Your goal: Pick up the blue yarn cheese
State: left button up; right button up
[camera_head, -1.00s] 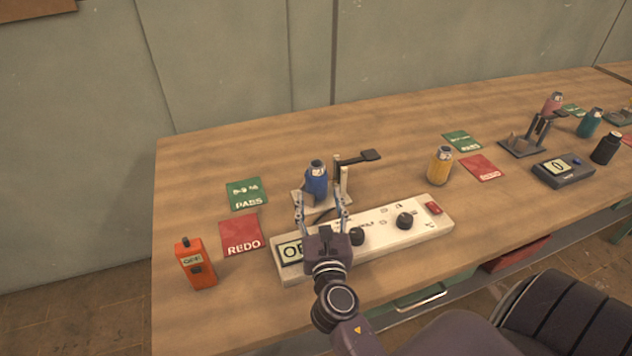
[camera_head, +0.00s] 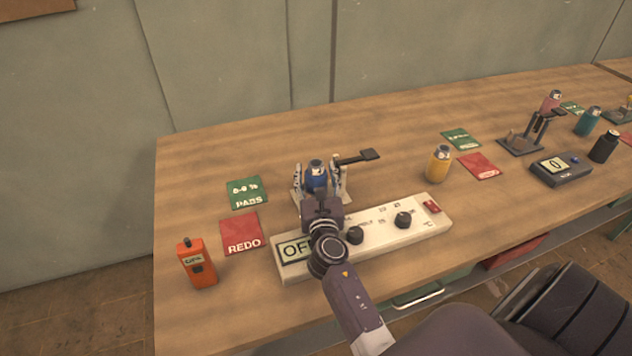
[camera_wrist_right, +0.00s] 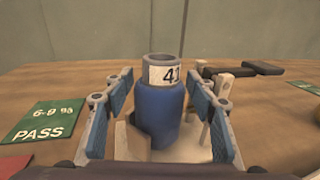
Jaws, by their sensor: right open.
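The blue yarn cheese (camera_head: 317,176) stands upright on a small white stand (camera_head: 338,196) with a dark lever, behind the white control box. In the right wrist view the blue yarn cheese (camera_wrist_right: 161,112) has a white label reading "41" at its top. My right gripper (camera_head: 318,178) is open, with one finger on each side of the blue yarn cheese. In the right wrist view the fingers (camera_wrist_right: 160,115) show gaps to it on both sides. My left gripper is not in view.
A white control box (camera_head: 378,235) with knobs lies beneath my right arm. Left are a green PASS card (camera_head: 247,193), a red REDO card (camera_head: 243,232) and an orange handheld device (camera_head: 196,264). A yellow yarn cheese (camera_head: 439,164) stands to the right. The table behind is clear.

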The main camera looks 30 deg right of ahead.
jog(key=c, duration=0.9)
jog(key=shift+c, duration=0.6)
